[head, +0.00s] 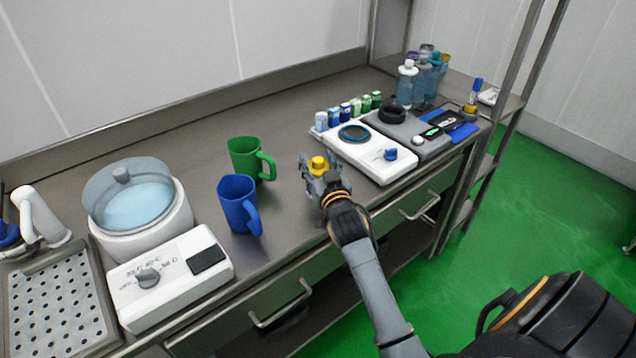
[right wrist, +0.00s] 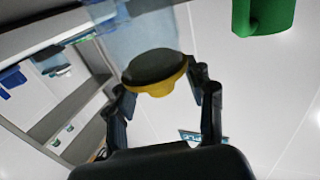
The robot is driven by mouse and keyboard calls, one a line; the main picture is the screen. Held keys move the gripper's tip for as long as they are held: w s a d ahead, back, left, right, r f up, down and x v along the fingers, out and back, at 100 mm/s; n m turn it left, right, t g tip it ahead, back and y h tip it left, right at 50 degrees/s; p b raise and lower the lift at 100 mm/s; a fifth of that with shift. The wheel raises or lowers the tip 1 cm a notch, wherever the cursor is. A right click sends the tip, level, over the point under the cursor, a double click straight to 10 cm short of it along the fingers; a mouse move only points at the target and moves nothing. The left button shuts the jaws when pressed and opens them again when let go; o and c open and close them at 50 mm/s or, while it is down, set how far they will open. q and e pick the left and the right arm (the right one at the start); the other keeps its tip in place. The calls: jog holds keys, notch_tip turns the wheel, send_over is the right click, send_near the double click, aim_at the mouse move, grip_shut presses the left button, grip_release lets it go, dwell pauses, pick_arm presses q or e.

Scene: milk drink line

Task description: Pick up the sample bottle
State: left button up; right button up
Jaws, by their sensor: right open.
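The sample bottle stands on the steel bench with its yellow cap (head: 318,163) on top; my right gripper hides most of its body in the head view. In the right wrist view the cap (right wrist: 155,72) shows dark with a yellow rim, and the clear body (right wrist: 140,35) extends past it toward the bench. My right gripper (head: 322,184) is at the bottle, its fingers (right wrist: 160,85) open on either side of the cap. My left gripper is not in view.
A blue mug (head: 237,205) and a green mug (head: 244,158) stand left of the gripper. A lidded water bath (head: 145,240) is farther left. A white instrument (head: 385,165), small boxes (head: 346,112) and bottles (head: 405,88) stand to the right. Bare bench lies behind.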

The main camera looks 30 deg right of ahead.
grip_shut()
dwell(0.3)
